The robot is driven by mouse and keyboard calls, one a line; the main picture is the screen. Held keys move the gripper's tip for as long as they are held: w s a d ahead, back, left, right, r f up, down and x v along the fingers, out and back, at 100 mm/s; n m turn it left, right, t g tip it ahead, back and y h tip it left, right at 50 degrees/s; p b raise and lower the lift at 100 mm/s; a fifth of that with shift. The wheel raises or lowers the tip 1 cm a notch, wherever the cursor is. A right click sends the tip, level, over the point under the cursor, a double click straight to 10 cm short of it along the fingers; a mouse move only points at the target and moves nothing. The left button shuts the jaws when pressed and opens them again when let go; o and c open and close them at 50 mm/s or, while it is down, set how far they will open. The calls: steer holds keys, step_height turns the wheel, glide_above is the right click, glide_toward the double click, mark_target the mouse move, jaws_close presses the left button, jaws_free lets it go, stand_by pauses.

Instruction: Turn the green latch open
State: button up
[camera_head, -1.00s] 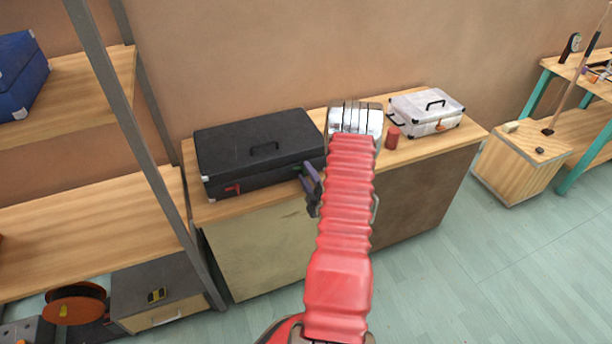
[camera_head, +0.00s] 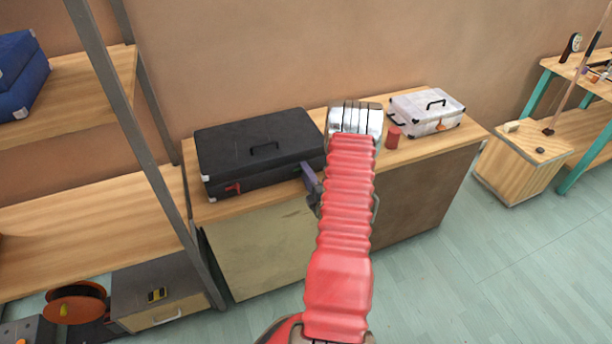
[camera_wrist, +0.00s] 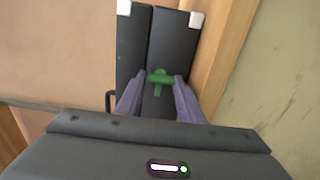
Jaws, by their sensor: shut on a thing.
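The black case (camera_head: 262,135) lies on the wooden counter, its lid down and a handle on top. In the wrist view, the green latch (camera_wrist: 158,90) sits on the side of the black case (camera_wrist: 170,45), near the lid seam. It is T-shaped, with a crossbar and a stem. My gripper (camera_wrist: 160,77) has its purple fingers at either end of the crossbar and is shut on the latch. In the head view, my gripper (camera_head: 309,176) is at the case's front right; the latch is hidden there.
A red latch (camera_head: 233,188) shows on the case's front left. A silver case (camera_head: 355,119), a red cylinder (camera_head: 393,138) and a clear case (camera_head: 428,108) stand to the right on the counter. A grey shelf post (camera_head: 135,130) stands left.

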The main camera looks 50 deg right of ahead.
steer(key=o, duration=0.8)
steer(key=shift+w+a+f, duration=0.1)
steer(key=shift+a+f, duration=0.05)
steer(key=shift+a, duration=0.05)
steer(key=shift+o, duration=1.3)
steer(key=shift+d, duration=0.1)
steer(key=v, duration=1.4)
steer(key=shift+d, duration=0.15)
